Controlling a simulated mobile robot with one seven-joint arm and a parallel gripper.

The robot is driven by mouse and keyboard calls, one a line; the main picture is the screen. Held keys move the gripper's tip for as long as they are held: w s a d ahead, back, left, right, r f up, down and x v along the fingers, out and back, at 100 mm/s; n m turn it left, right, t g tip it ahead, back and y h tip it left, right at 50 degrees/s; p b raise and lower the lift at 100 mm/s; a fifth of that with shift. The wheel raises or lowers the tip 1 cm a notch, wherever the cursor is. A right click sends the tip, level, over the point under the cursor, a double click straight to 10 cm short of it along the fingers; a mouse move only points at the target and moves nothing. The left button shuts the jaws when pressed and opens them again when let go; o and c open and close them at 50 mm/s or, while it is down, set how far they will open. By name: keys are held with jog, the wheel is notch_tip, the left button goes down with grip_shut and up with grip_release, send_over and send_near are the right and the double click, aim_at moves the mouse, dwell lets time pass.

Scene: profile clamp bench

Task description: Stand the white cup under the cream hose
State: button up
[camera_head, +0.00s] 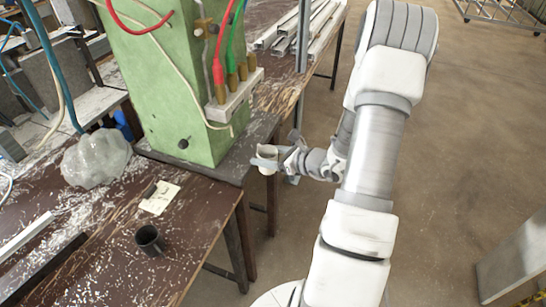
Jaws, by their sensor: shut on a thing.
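My gripper (272,163) is shut on the small white cup (267,151), just off the right edge of the bench. The cup looks about upright, and the jaws hide part of it. A thin cream hose (180,75) runs down the front of the green machine (150,85) and curves toward the terminal block at its lower right. Another cream hose (60,88) hangs at the left beside a teal one. I cannot tell which one the task means. The cup is apart from both and to their right.
A black cup (150,241) stands on the brown bench (110,262) in front of the machine. A paper note (160,198) and a wrapped, pale lump (97,158) lie near it. Metal profiles (305,25) lie at the back.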

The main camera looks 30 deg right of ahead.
jog(key=shift+w+a+f+b, duration=0.2)
jog(key=shift+w+a+b, duration=0.35)
jog(key=shift+w+a, duration=0.7)
jog(key=shift+w+a+f+b, duration=0.2)
jog(key=shift+w+a+b, duration=0.35)
jog(key=shift+w+a, duration=0.75)
jog(key=shift+w+a+f+b, duration=0.2)
jog(key=shift+w+a+b, duration=0.45)
jog(key=shift+w, duration=1.05)
jog(key=shift+a, duration=0.1)
jog(key=shift+f+b, duration=0.35)
jog(key=shift+b, duration=0.15)
jog(key=o, duration=1.5)
jog(key=shift+o, duration=0.2)
jog(key=shift+s, duration=0.15)
jog(key=s+d, duration=0.4)
jog(key=s, duration=0.5)
